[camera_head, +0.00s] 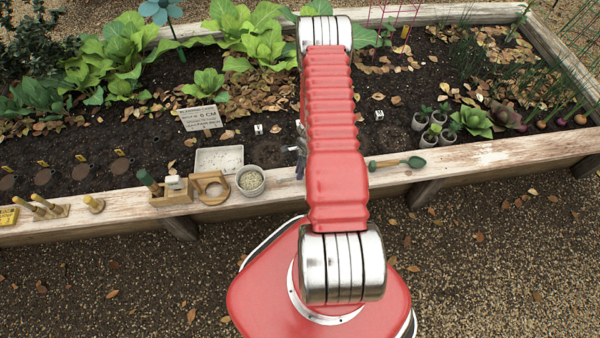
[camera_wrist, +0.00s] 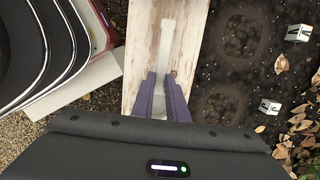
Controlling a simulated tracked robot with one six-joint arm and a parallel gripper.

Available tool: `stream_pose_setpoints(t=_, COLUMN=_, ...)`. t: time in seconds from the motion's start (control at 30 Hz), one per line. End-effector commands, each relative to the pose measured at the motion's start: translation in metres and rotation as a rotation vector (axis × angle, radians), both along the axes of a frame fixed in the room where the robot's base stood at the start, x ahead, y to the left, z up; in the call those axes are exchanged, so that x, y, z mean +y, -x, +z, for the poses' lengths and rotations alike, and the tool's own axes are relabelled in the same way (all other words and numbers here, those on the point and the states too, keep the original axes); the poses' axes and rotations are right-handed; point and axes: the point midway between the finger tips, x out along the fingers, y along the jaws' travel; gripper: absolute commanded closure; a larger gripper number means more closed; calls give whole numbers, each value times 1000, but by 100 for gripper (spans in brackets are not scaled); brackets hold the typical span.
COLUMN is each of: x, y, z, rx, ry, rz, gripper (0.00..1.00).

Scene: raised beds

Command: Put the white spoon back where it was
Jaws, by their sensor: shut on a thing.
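The white spoon (camera_wrist: 165,45) shows in the wrist view as a long pale strip. It runs away from me between my two dark fingers, over the wooden ledge (camera_wrist: 197,50). My gripper (camera_wrist: 161,80) is shut on it. I cannot tell whether the spoon touches the wood or hangs just above it. In the head view my gripper (camera_head: 300,153) is mostly hidden behind my red arm, over the front edge of the bed, and the spoon cannot be made out there.
Left of my gripper are a pot of grains (camera_head: 250,181), a white tray (camera_head: 219,159), a wooden ring (camera_head: 211,190) and a wooden holder (camera_head: 172,198). A green trowel (camera_head: 398,162) lies on the ledge to the right. A sign (camera_head: 200,118) and small white markers (camera_head: 258,128) stand in the soil.

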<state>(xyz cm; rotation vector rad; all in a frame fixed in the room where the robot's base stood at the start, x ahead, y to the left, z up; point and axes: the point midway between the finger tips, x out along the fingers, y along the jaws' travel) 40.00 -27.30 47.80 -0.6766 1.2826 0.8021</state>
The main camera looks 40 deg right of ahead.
Motion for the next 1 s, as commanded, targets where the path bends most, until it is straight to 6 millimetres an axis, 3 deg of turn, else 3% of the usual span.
stream_pose_setpoints(t=0.1, x=0, y=0, z=-9, rx=1, ry=0, rz=1, gripper=100)
stream_pose_setpoints(t=0.47, x=0, y=0, z=-11, rx=0, ry=0, rz=1, gripper=100)
stream_pose_setpoints(t=0.5, x=0, y=0, z=-12, rx=0, ry=0, rz=1, gripper=86)
stream_pose_setpoints(t=0.73, x=1, y=0, z=-11, rx=0, ry=0, rz=1, gripper=70)
stream_pose_setpoints(t=1.0, x=1, y=0, z=-11, rx=0, ry=0, rz=2, gripper=68)
